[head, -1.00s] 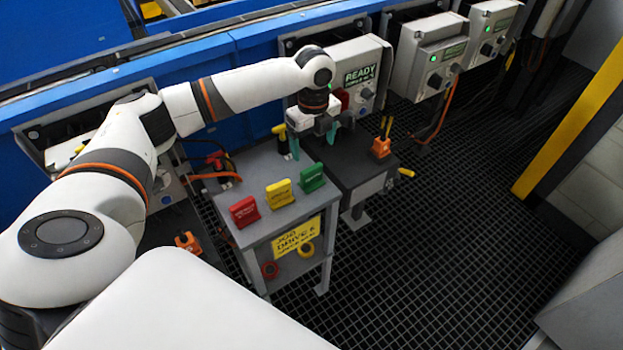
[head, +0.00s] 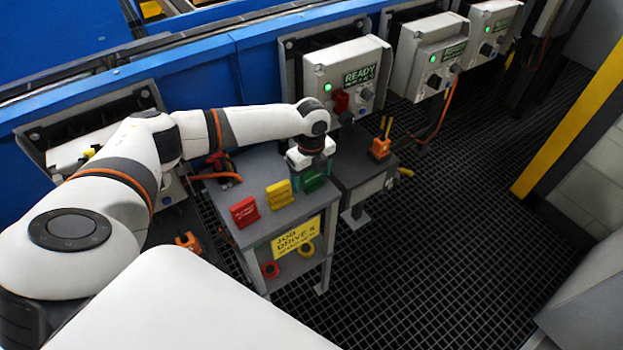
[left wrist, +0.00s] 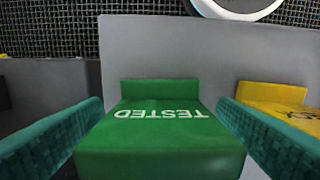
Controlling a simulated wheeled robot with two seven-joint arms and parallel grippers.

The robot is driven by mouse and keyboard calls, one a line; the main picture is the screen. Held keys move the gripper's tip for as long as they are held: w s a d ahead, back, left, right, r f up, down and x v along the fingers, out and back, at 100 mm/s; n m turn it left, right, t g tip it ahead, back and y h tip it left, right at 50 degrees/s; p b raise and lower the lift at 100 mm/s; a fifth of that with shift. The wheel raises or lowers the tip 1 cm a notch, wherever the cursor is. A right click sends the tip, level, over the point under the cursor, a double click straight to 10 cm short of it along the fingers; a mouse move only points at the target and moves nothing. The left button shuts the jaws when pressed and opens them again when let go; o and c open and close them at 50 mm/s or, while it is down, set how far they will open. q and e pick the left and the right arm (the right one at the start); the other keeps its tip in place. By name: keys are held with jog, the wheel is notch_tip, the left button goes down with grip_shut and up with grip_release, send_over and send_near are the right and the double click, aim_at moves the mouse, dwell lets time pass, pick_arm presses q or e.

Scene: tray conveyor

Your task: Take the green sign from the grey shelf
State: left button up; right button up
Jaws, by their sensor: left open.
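The green sign (head: 312,181) stands on the top of the grey shelf (head: 262,229), at the right end of a row of signs, partly hidden by my left gripper (head: 309,180). In the left wrist view the green sign (left wrist: 158,135) reads "TESTED" upside down and fills the middle. The teal fingers of my left gripper (left wrist: 158,128) are open, one on each side of the sign, with small visible gaps. I cannot tell whether they touch it lower down. My right gripper is not in view.
A yellow sign (head: 279,194) stands just left of the green one, and a red sign (head: 244,212) farther left. A dark grey cabinet (head: 350,160) with an orange item (head: 380,149) adjoins on the right. A control box (head: 343,75) is behind.

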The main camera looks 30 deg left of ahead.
pick_arm(q)
jog(key=c, duration=1.1)
